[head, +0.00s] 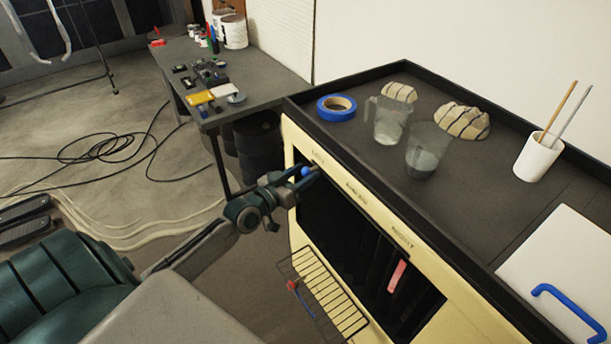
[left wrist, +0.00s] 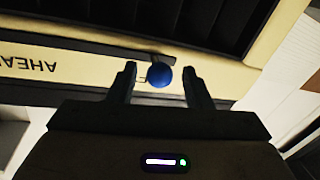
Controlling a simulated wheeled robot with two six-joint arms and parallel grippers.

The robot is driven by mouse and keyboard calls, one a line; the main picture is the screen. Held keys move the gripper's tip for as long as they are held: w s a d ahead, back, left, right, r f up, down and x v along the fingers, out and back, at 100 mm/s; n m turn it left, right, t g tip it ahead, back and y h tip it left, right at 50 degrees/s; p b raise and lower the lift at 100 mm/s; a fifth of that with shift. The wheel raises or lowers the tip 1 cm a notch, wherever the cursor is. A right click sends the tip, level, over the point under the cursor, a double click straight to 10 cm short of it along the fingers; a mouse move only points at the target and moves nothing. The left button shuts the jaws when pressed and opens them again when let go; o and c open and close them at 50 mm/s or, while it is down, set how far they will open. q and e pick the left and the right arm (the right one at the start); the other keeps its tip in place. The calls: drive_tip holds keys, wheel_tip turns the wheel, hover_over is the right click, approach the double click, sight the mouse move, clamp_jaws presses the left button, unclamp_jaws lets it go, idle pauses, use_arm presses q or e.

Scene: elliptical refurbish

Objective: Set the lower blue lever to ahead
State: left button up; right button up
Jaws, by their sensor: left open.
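A round blue lever knob (head: 306,171) shows at the upper left of the cream panel (head: 299,237), by my left gripper (head: 308,175). In the left wrist view the blue knob (left wrist: 159,75) lies between the two spread fingers of my left gripper (left wrist: 160,82), with gaps on both sides. A dark slot edge is just beyond the knob. The upside-down lettering "AHEA" (left wrist: 28,65) is on the cream strip at the left, away from the knob. The lever's stem is mostly hidden. My right gripper is not in view.
A slatted rack (head: 330,295) with a red and blue piece sticks out below the gripper. A pink-red tag (head: 397,276) is on the dark panel opening. The counter above holds blue tape (head: 336,107), clear jugs (head: 388,120) and a white cup (head: 538,157). Cables lie on the floor.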

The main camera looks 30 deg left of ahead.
use_arm(q)
drive_tip(key=shift+w+d, duration=0.1)
drive_tip(key=shift+w, duration=0.55)
